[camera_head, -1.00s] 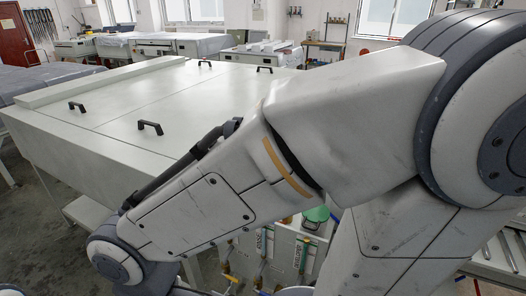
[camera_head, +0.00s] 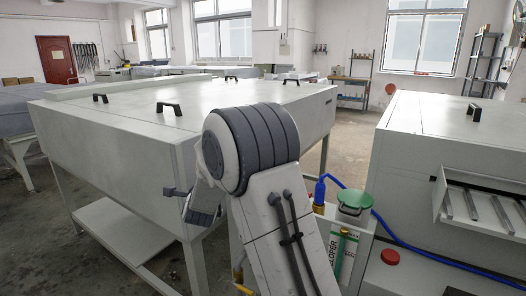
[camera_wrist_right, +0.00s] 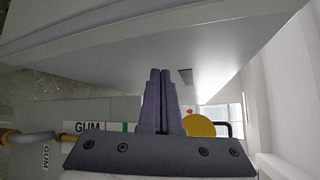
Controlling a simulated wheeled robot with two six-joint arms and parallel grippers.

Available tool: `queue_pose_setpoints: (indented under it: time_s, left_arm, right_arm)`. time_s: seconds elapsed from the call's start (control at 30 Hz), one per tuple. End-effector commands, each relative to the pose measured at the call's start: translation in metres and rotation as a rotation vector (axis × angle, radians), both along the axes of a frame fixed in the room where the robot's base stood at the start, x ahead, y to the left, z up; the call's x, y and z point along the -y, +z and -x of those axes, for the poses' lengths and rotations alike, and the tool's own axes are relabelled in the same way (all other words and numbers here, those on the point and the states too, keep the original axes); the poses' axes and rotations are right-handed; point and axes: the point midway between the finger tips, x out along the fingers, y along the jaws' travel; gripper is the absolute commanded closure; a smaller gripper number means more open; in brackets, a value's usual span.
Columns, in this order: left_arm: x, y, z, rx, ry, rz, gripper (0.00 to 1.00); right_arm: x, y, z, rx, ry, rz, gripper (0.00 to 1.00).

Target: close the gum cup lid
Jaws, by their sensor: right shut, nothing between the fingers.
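In the right wrist view, a yellow round piece (camera_wrist_right: 200,125) that looks like the gum cup lid shows just right of my right gripper's fingers. Its lower part is hidden behind the gripper body, and I cannot tell its angle. A white GUM label (camera_wrist_right: 88,127) is left of the fingers. My right gripper (camera_wrist_right: 160,73) is shut and empty, its fingertips together and apart from the yellow piece. In the head view my right arm covers the middle, and no gum cup can be made out there. My left gripper is not in view.
In the head view, a green lid (camera_head: 355,203) tops the developer container (camera_head: 336,262). A blue hose (camera_head: 388,228) runs beside it. A large white machine (camera_head: 110,130) stands left and another (camera_head: 415,150) right. In the wrist view a pale machine panel (camera_wrist_right: 130,60) spans above the fingers.

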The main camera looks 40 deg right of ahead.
Motion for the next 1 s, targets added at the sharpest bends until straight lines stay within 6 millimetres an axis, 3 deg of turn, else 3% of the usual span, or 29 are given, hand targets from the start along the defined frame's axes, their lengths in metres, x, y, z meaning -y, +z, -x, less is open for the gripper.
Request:
queue_pose_setpoints:
  time_s: [0.03, 0.1, 0.2, 0.4, 0.6, 1.0]
  left_arm:
    - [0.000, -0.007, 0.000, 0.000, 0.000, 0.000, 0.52]
    - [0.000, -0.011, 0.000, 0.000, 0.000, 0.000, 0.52]
    - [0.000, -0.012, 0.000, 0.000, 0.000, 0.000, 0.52]
    - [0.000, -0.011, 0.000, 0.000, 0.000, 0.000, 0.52]
    - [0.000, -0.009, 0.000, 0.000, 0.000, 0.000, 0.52]
    - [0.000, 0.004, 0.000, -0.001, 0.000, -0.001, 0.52]
  right_arm:
    - [0.028, 0.001, -0.007, 0.136, -0.115, -0.090, 1.00]
    - [0.063, 0.013, -0.009, 0.365, -0.261, -0.215, 1.00]
    - [0.101, 0.031, 0.001, 0.698, -0.411, -0.361, 1.00]
    - [0.134, 0.052, 0.029, 1.158, -0.514, -0.506, 1.00]
    - [0.147, 0.061, 0.037, 1.291, -0.522, -0.536, 1.00]
    - [0.205, 0.087, 0.013, 1.287, -0.520, -0.535, 1.00]
